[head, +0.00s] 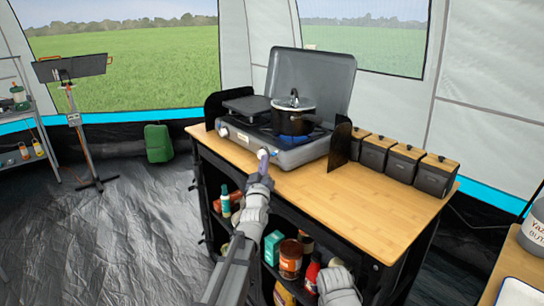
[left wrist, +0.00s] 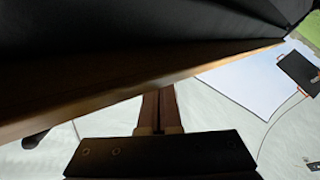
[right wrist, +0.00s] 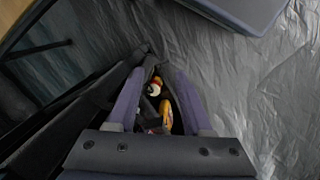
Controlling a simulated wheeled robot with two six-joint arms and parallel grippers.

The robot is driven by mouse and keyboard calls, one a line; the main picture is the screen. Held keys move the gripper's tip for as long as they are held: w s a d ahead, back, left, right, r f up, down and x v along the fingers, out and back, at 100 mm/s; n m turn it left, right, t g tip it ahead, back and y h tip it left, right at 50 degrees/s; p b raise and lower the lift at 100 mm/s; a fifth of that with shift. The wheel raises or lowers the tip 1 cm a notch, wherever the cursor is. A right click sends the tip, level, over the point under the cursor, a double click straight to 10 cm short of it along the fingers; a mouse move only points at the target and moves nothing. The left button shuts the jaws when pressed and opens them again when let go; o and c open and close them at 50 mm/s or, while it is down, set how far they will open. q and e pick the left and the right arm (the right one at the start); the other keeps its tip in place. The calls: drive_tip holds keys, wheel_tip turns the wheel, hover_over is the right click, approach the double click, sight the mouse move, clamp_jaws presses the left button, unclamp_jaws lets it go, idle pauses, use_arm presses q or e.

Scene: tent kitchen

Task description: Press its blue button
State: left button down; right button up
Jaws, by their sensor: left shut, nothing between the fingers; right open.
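A grey camping stove (head: 290,150) with its lid raised stands on the wooden counter. A black pot (head: 293,115) sits on its right burner, with blue showing beneath it. Pale knobs are on its front face; I cannot make out a blue button. My left gripper (head: 263,168) is shut and empty, its tips at the stove's front near the right knob (head: 263,154); I cannot tell if they touch. Its shut fingers show in the left wrist view (left wrist: 158,108).
Several black canisters with wooden lids (head: 404,162) stand at the counter's right. Shelves below hold a teal box (head: 273,247), a can (head: 290,260) and bottles. A stand with a grey panel (head: 72,67) and a box (head: 74,119) is at left. The counter's front right is clear.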

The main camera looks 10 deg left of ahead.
use_arm(q)
drive_tip(key=shift+s+a, duration=0.8)
drive_tip(key=shift+s, duration=0.2)
drive_tip(key=shift+s+a, duration=0.75)
drive_tip(key=shift+s, duration=0.25)
